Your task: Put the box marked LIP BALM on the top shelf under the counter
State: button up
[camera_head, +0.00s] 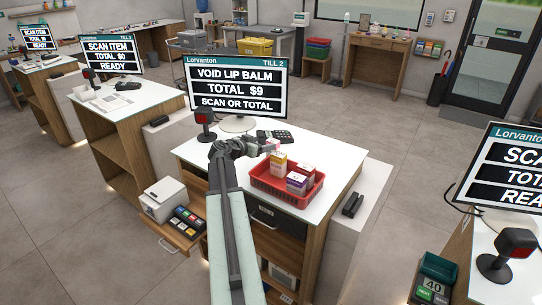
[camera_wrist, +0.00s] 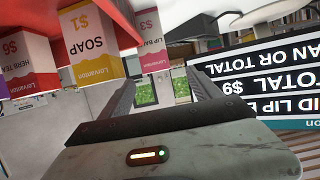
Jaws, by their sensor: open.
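The box marked LIP BALM (camera_wrist: 152,38), pink and white with a $3 price, shows upside down in the wrist view, ahead between my fingers and apart from them. Open shelves (camera_head: 284,268) show under the counter below a dark drawer, partly hidden by my arm.
A yellow SOAP box (camera_wrist: 90,40) and a HERB TEA box (camera_wrist: 30,62) stand beside the lip balm. The till screen (camera_head: 237,87) reads VOID LIP BALM, TOTAL $9. A scanner (camera_head: 205,119) and keypad (camera_head: 274,138) are close by. A white printer (camera_head: 163,200) sits left of my arm.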

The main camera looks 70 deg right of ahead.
aim_at(270, 141)
jog(key=b+x, duration=0.1)
jog(key=x, duration=0.5)
jog(key=shift+s+d+f+b, duration=0.1)
jog(key=shift+s+d+b, duration=0.05)
jog(key=shift+b, duration=0.15)
jog(key=shift+c, duration=0.6)
grip_shut()
